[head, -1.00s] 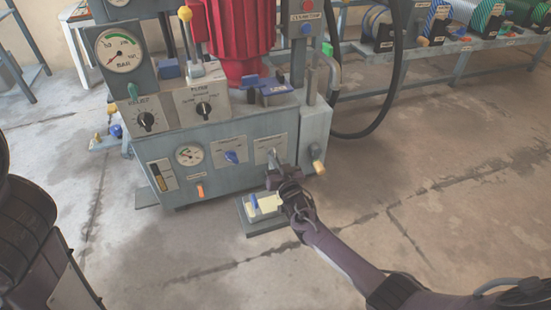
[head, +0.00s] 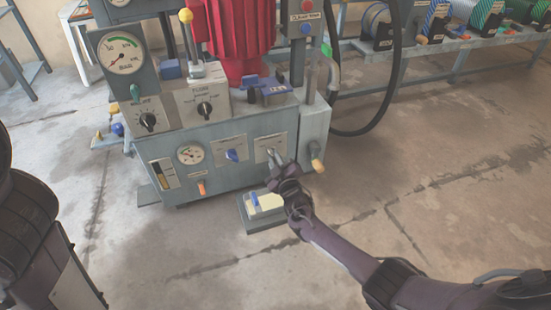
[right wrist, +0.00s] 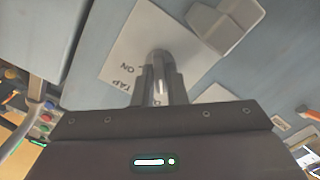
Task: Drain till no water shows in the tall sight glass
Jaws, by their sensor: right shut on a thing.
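My right gripper (head: 274,167) is shut on a small grey tap handle at the right of the press's front panel. In the right wrist view the fingers (right wrist: 160,88) close on the handle (right wrist: 158,62) in front of a white label plate (right wrist: 135,45) whose words seem to include "TAP" and "ON". A narrow upright sight glass (head: 163,174) sits at the left of the front panel, dark above and yellowish below; it is too small to read a water level. My left arm shows at the left edge, but its gripper is out of view.
A shallow tray (head: 249,222) with something pale yellow and a blue piece stands on the floor below the tap. A blue knob (head: 232,155), a small gauge (head: 190,155) and an orange lever (head: 202,188) are on the panel.

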